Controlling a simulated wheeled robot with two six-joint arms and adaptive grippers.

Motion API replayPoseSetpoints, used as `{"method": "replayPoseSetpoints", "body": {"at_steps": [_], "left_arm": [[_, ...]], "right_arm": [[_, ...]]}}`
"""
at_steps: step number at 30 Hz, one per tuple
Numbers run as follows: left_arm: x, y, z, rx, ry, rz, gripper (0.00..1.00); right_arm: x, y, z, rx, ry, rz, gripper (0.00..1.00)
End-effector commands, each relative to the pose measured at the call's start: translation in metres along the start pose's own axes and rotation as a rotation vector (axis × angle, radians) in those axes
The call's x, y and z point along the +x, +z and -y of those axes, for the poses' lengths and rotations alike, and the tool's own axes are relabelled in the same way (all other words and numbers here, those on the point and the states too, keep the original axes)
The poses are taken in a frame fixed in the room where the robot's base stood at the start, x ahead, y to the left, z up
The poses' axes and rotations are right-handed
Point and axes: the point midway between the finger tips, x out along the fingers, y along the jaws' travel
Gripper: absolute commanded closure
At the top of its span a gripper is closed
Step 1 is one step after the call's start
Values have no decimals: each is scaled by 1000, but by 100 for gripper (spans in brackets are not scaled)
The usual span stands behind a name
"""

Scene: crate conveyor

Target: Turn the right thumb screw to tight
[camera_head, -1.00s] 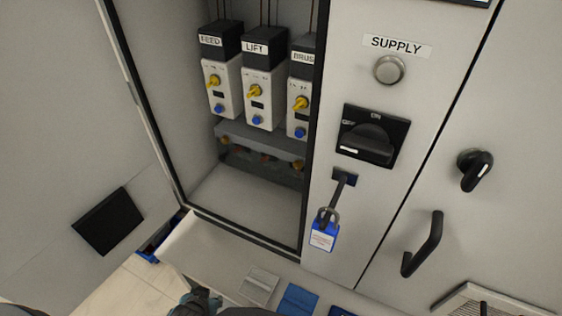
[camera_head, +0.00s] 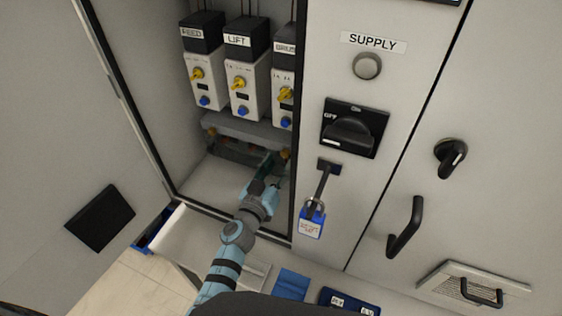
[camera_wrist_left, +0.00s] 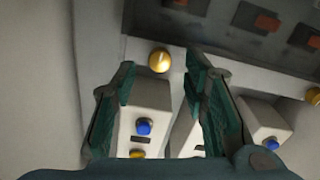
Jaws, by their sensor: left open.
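Brass thumb screws sit along the front of a grey strip (camera_head: 245,130) low in the open cabinet. The right thumb screw (camera_head: 285,154) is at the strip's right end, just beyond my left gripper (camera_head: 270,170). In the left wrist view, a round brass screw (camera_wrist_left: 159,61) shows between the tips of my open left gripper (camera_wrist_left: 160,72), with no clear contact. Another brass screw (camera_wrist_left: 313,96) is at that view's right edge. I cannot read how tight the screws are. My right gripper is not in view.
FEED (camera_head: 203,75), LIFT (camera_head: 241,80) and a third module (camera_head: 284,85), with yellow and blue knobs, hang above the strip. The cabinet's right frame is close to my gripper. A blue padlock (camera_head: 311,222) hangs right of the opening. The cabinet floor is clear at left.

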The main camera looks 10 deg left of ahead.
Motion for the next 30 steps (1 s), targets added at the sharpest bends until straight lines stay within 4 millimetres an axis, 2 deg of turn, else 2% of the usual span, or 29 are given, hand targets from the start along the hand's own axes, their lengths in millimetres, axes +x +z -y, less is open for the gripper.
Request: {"method": "replayPoseSetpoints", "body": {"at_steps": [3, 6, 14, 17, 22, 30], "left_arm": [[19, 4, 1, 0, 1, -1, 60], [27, 2, 0, 1, 0, 0, 60], [29, 1, 0, 0, -1, 1, 60], [29, 1, 0, 0, -1, 1, 72], [29, 1, 1, 0, -1, 1, 100], [28, 1, 1, 13, -1, 1, 100]], "right_arm": [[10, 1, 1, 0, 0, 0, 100], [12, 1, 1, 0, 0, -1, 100], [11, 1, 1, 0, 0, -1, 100], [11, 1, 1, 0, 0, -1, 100], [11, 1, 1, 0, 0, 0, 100], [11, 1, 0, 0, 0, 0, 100]]}}
